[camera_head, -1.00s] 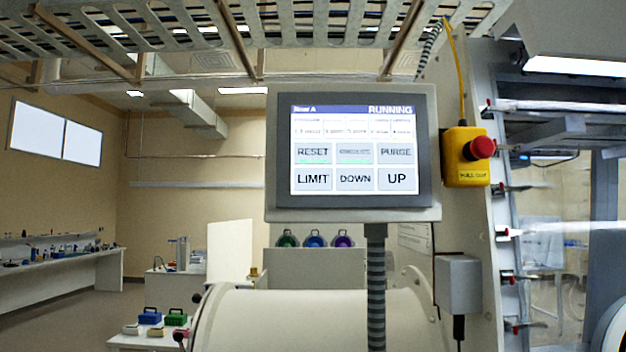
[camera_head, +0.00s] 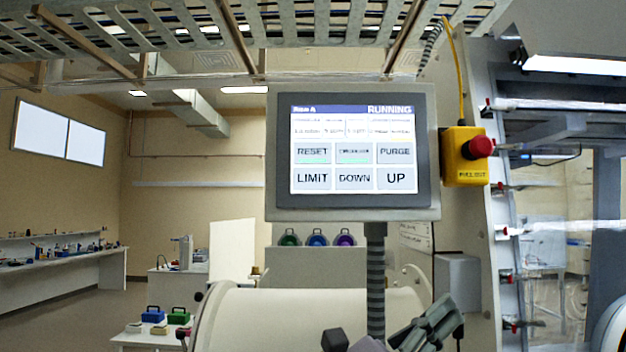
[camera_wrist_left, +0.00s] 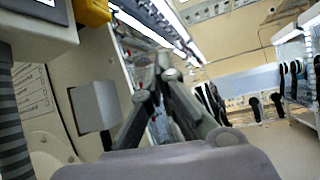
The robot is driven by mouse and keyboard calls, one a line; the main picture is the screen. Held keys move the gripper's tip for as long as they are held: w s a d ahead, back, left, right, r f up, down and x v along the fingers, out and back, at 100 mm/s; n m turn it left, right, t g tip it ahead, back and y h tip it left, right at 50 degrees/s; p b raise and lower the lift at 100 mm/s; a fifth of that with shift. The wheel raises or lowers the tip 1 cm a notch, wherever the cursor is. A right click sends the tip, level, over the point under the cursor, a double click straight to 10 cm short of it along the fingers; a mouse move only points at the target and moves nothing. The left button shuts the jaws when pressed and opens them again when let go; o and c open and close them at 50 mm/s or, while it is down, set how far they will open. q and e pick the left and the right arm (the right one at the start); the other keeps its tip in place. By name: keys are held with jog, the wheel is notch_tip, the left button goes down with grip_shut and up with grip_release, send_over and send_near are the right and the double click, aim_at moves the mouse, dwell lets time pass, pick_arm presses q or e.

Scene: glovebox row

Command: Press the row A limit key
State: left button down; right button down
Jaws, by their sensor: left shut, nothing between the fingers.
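The control panel screen (camera_head: 353,150) is mounted upright on a post, with "Row A" and "RUNNING" in its blue header. The LIMIT key (camera_head: 312,178) is the light grey key at the lower left of the screen, beside DOWN and UP. My left gripper (camera_head: 442,305) is low in the head view, below and to the right of the panel, apart from it. In the left wrist view its fingers (camera_wrist_left: 163,62) are together and empty. The LIMIT key is not visible in that view; only a lower corner of the panel shows at top left. My right gripper is not in view.
A yellow box with a red stop button (camera_head: 479,148) hangs just right of the panel. A grey box (camera_head: 457,278) sits below it, near my left gripper. The ribbed post (camera_head: 376,270) carries the panel. The space in front of the screen is clear.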

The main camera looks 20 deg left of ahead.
aim_at(309, 180)
pick_arm(q)
jog(key=s+d+r+m+g+y, duration=0.1)
jog(key=s+d+r+m+g, duration=0.35)
jog(key=m, duration=0.85)
jog(key=a+r+m+t+y, duration=0.3)
jog(key=a+r+y, duration=0.4)
jog(key=a, duration=0.3)
jog(key=w+a+r+m+t+y, duration=0.1)
jog(key=a+r+m+t+y, duration=0.2)
jog(key=a+r+m+y, duration=0.3)
jog(key=a+r+y, duration=0.1)
jog(key=a, duration=0.4)
jog(key=shift+a+r+m+y, duration=0.2)
jog(key=shift+m+y, duration=0.1)
jog(key=shift+w, duration=0.2)
jog(key=w+p, duration=0.1)
jog(key=w, duration=0.1)
jog(key=w+a+p, duration=0.1)
jog(key=w, duration=0.1)
jog(key=w+a+p, duration=0.1)
jog(key=w, duration=0.2)
jog(key=shift+r+p, duration=0.15)
jog(key=shift+p, duration=0.25)
jog(key=shift+w+a+p, duration=0.25)
jog(key=shift+w+p, duration=0.05)
jog(key=shift+w, duration=0.3)
